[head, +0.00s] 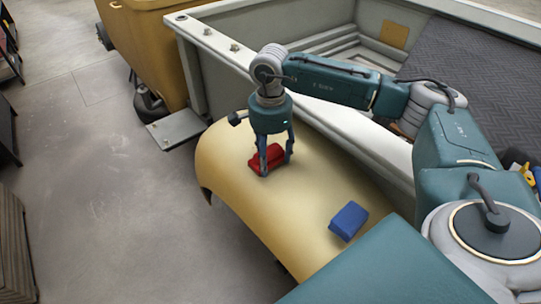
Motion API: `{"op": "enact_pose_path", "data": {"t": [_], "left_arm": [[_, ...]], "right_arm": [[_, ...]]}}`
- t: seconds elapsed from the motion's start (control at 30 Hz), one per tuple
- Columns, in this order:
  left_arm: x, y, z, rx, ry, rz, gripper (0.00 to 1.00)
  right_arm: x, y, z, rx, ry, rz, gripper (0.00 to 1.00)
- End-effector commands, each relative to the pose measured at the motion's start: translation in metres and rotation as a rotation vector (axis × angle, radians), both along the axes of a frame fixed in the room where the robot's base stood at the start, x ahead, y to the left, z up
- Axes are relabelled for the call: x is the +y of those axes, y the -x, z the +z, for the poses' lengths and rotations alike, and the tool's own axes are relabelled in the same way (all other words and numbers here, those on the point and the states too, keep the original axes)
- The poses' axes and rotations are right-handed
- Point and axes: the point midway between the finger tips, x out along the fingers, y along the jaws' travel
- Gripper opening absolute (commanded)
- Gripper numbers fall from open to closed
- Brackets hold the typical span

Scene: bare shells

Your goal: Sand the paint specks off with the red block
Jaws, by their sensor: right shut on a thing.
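The red block (256,162) is on the upper left part of a curved, cream-yellow panel (225,150), which looks like a fender. My right gripper (276,165) points down from above and is shut on the red block, with a finger on either side. The block appears to touch the panel, partly hidden by the fingers. A blue block (348,221) lies on the lower right part of the same panel. I cannot make out any paint specks on the panel at this size. My left gripper is not in view.
A grey-white truck bed (205,40) with a raised side wall stands right behind the panel. A dark ribbed mat (470,70) lies in it. A yellow-brown body (150,50) is at the upper left. Stacked dark boards (12,240) stand at the left edge. The grey floor between is clear.

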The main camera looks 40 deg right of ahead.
Motion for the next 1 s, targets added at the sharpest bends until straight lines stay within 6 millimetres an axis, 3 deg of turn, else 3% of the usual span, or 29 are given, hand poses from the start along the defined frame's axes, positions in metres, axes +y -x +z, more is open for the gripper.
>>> {"op": "enact_pose_path", "data": {"t": [0.6, 1.0], "left_arm": [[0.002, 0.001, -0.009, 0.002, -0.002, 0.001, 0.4], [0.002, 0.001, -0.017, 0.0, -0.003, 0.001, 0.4]], "right_arm": [[-0.001, 0.0, -0.009, -0.001, 0.0, -0.001, 0.39], [-0.031, -0.003, -0.008, -0.002, 0.0, -0.002, 0.39]]}}
